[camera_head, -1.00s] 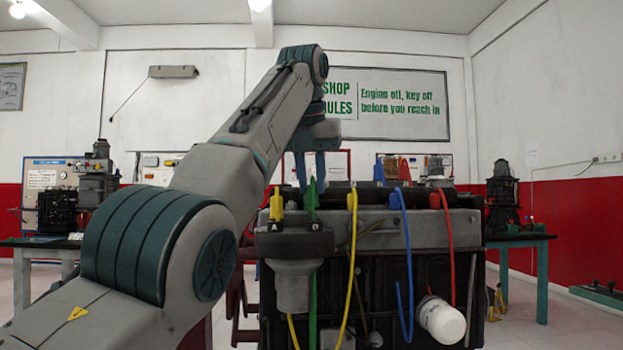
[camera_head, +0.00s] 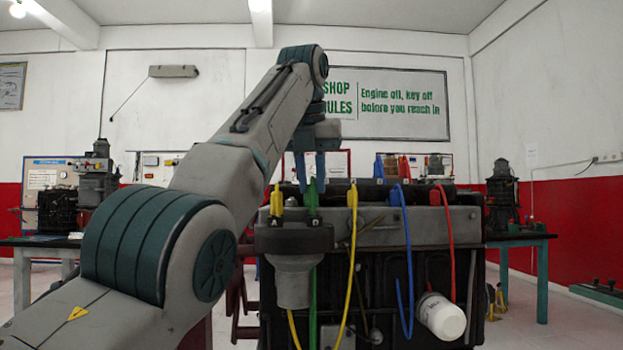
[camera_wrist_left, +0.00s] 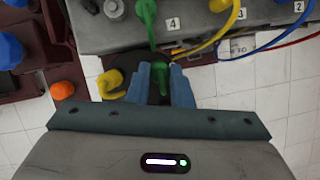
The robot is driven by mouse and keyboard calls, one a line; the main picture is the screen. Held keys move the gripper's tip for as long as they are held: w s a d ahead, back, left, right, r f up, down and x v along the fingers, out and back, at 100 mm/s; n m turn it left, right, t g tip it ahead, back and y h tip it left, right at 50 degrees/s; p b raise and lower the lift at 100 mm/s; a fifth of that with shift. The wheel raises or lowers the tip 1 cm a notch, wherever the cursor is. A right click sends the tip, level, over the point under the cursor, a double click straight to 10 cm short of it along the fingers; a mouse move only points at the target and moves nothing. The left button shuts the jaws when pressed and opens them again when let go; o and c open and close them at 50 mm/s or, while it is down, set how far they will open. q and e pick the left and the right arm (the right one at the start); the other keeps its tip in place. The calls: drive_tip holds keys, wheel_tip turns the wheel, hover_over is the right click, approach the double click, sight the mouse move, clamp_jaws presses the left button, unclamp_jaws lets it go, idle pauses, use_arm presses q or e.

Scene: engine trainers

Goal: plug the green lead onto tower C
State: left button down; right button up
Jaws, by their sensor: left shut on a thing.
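The green lead (camera_head: 313,200) shows as a boot standing at the distributor (camera_head: 293,240), by the label D; a yellow boot (camera_head: 277,203) stands by label A. My left gripper (camera_head: 310,178) points down from above, its blue fingers shut on the green boot. The left wrist view shows the green boot (camera_wrist_left: 160,80) between the fingertips (camera_wrist_left: 160,72) and another green boot (camera_wrist_left: 147,12) by the engine's label 4. No label C can be read; the far side of the distributor is hidden. Whether the held boot touches a tower cannot be told.
Yellow (camera_head: 352,200), blue (camera_head: 397,200) and red (camera_head: 437,200) leads rise along the engine (camera_head: 390,275) to the right. A white filter (camera_head: 441,316) sticks out low on the engine. Benches with trainers stand at both sides behind.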

use_arm(q)
drive_tip(key=shift+f+b, duration=0.5)
drive_tip(key=shift+f, duration=0.05)
idle(0.9)
drive_tip(key=c, duration=1.2)
unclamp_jaws()
drive_tip(key=shift+r, duration=0.15)
drive_tip(key=p+v, duration=0.5)
drive_tip(key=v, duration=0.5)
drive_tip(key=shift+r, duration=0.3)
drive_tip(key=shift+s+f, duration=0.1)
